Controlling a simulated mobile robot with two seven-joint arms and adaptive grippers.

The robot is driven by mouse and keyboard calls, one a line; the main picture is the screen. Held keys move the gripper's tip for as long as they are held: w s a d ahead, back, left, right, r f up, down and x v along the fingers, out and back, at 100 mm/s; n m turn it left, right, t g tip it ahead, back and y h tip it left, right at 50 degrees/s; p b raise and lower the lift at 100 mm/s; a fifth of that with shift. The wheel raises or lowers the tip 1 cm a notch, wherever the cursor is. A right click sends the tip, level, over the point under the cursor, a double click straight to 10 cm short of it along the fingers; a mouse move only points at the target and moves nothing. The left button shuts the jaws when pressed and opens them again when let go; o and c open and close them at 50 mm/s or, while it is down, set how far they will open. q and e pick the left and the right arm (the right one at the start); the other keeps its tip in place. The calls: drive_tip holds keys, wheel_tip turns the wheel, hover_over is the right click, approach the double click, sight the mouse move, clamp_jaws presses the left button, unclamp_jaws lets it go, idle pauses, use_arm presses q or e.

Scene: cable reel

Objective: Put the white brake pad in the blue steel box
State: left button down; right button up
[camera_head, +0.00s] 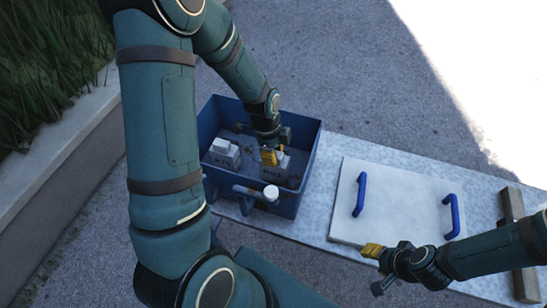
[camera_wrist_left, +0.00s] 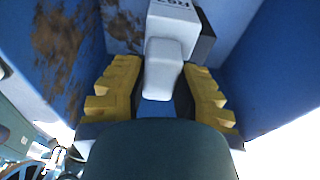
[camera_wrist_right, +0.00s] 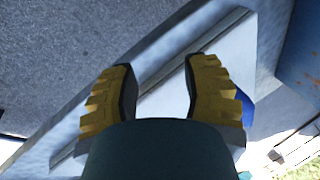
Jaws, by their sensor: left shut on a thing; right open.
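The blue steel box (camera_head: 306,175) stands open at the left end of the metal bench. My left gripper (camera_head: 270,155) reaches down inside it and is shut on the white brake pad (camera_head: 273,172). I cannot tell whether the pad touches the floor. My right gripper (camera_head: 372,250) is open and empty near the white panel's front edge.
A white panel (camera_head: 400,208) with two blue handles (camera_head: 359,195) lies on the bench (camera_head: 338,150) right of the box. A wooden bar (camera_head: 516,207) crosses the bench's right end. A low wall (camera_head: 65,150) with grass runs along the left.

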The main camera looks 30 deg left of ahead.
use_arm(q)
wheel_tip(320, 180, down, 2)
drive_tip(key=shift+w, duration=0.1)
use_arm(e)
drive_tip(key=shift+f, duration=0.2)
use_arm(q)
drive_tip(key=shift+f, duration=0.1)
use_arm(e)
drive_tip(key=shift+s+f, duration=0.1)
use_arm(q)
drive_tip(key=c, duration=0.9)
unclamp_jaws()
drive_tip(key=shift+o, duration=0.2)
drive_tip(key=shift+r, duration=0.5)
drive_tip(key=r, duration=0.3)
drive_tip(key=a+r+p, duration=0.1)
drive_tip(key=r, duration=0.7)
drive_tip(key=shift+s+a+p, duration=0.3)
drive_tip(key=shift+a+p, duration=0.05)
drive_tip(key=shift+a, duration=0.05)
use_arm(e)
drive_tip(key=shift+w+r, duration=0.2)
drive_tip(key=shift+r, duration=0.35)
drive_tip(key=shift+w+r, duration=0.2)
drive_tip(key=shift+r, duration=0.35)
use_arm(q)
drive_tip(key=shift+r, duration=0.15)
use_arm(e)
drive_tip(key=shift+r, duration=0.1)
